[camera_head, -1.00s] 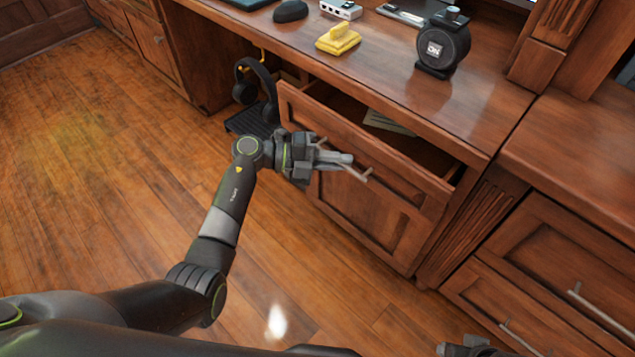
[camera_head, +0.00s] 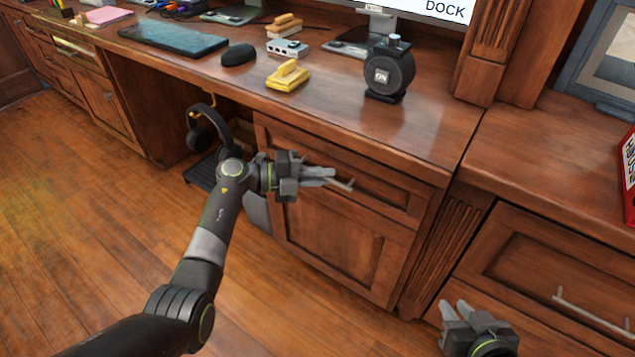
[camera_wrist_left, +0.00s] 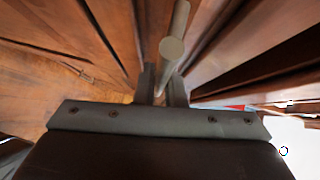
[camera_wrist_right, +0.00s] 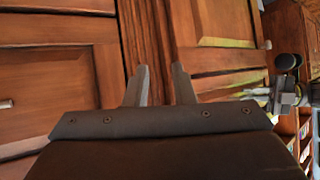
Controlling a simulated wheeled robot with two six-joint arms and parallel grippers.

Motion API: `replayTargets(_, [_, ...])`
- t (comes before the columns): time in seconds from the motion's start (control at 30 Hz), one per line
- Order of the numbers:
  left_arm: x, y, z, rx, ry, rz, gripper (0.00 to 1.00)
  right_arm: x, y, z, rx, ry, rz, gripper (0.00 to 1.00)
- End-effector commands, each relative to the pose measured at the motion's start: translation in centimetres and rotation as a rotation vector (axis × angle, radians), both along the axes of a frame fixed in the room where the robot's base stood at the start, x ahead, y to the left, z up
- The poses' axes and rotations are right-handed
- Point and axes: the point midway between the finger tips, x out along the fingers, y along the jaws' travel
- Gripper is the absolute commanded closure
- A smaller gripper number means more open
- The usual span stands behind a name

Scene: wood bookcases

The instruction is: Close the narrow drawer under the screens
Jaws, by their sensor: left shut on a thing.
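The narrow wooden drawer (camera_head: 390,192) sits under the desktop, above a panelled cabinet door. Its front looks about flush with the desk front, and no drawer interior shows; a very small gap would be hard to tell. My left gripper (camera_head: 318,176) is at the drawer front, shut on the metal bar handle (camera_head: 343,184). The left wrist view shows the handle bar (camera_wrist_left: 175,45) between the fingers (camera_wrist_left: 162,85). My right gripper (camera_head: 455,311) is open and empty, low in front of the right cabinet; its spread fingers show in the right wrist view (camera_wrist_right: 160,88). A screen (camera_head: 435,8) stands above the desk.
The desktop (camera_head: 330,105) holds a black round device (camera_head: 389,70), a yellow object (camera_head: 288,76), a mouse (camera_head: 238,54) and a keyboard (camera_head: 172,39). Headphones (camera_head: 205,130) hang left of the drawer. The right cabinet (camera_head: 545,262) stands close to my right gripper. Floor at left is clear.

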Motion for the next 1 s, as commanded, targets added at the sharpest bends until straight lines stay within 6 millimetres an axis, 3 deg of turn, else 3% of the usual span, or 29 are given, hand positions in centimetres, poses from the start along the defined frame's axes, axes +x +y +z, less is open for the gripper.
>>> replayTargets(0.23, [0.5,-0.3,0.0,0.001,-0.001,0.004,1.0,1.1,-0.3,1.5,-0.024,-0.095,-0.008,0.77])
replayTargets(0.6, [0.6,-0.3,0.2,-0.001,-0.005,0.006,1.0,1.2,-0.4,1.6,-0.026,-0.104,-0.009,0.77])
replayTargets(0.63, [0.6,-0.3,0.2,-0.001,-0.005,0.006,0.89,1.2,-0.4,1.6,-0.026,-0.104,-0.009,0.77])
replayTargets(0.7, [0.6,-0.3,0.2,-0.001,-0.005,0.005,0.81,1.2,-0.4,1.6,-0.026,-0.103,-0.008,0.77])
replayTargets(1.0, [0.6,-0.4,0.2,-0.001,-0.003,0.005,0.81,1.2,-0.4,1.6,-0.026,-0.103,-0.008,0.77])
